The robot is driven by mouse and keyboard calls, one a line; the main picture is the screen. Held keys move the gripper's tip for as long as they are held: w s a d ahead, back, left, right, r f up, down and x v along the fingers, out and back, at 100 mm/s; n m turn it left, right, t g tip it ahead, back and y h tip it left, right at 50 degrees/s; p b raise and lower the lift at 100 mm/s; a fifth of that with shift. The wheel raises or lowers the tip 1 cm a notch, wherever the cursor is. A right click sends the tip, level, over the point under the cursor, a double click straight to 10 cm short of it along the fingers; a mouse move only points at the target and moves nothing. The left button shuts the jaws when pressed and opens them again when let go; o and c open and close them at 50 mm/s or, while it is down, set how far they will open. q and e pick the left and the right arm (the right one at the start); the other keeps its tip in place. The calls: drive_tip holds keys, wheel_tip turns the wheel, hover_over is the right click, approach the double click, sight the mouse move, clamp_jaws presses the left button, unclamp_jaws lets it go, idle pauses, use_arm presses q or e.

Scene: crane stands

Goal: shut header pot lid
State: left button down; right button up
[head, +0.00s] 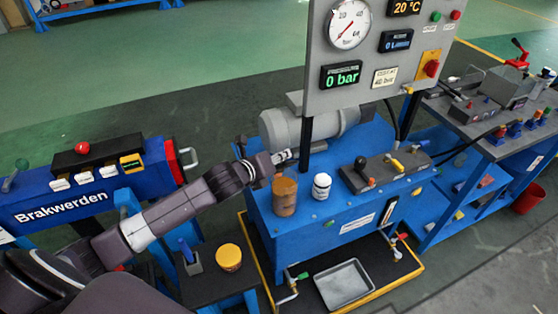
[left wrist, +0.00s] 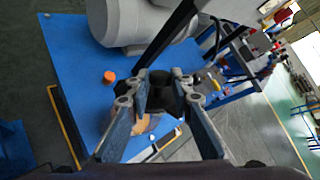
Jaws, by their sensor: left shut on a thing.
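A brown cylindrical pot (head: 284,198), likely the header pot, stands on the blue bench top near its left front corner. In the left wrist view a tan part (left wrist: 143,123) shows below the fingers. My left gripper (head: 284,158) is just above and behind the brown pot. In the left wrist view its fingers (left wrist: 163,92) are closed around a dark round part, which seems to be the lid; the fingers hide much of it. I cannot tell how far the lid is tilted. My right gripper is not in view.
A white container (head: 321,187) stands close right of the pot. A grey motor (head: 310,128) lies behind, under the gauge panel (head: 355,55). A lever block (head: 385,170) is further right. A yellow-topped jar (head: 229,257) sits lower left. An orange cap (left wrist: 109,76) shows on the bench.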

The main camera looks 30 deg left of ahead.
sight(283, 167)
use_arm(q)
drive_tip(key=s+d+f+m+t+b, duration=0.1)
drive_tip(key=b, duration=0.1)
drive_tip(key=d+f+t+b, duration=0.1)
drive_tip(key=shift+s+f+m+y+b, duration=0.35)
drive_tip(key=shift+m+y+b, duration=0.05)
drive_tip(key=f+b, duration=0.1)
drive_tip(key=s+d+f+m+t+b, duration=0.1)
drive_tip(key=shift+s+d+f+y, duration=0.15)
drive_tip(key=shift+d+f+y, duration=0.05)
drive_tip(key=shift+f+y, duration=0.1)
drive_tip(key=shift+s+f, duration=0.1)
drive_tip(key=shift+f, duration=0.3)
drive_tip(key=c, duration=1.7)
unclamp_jaws()
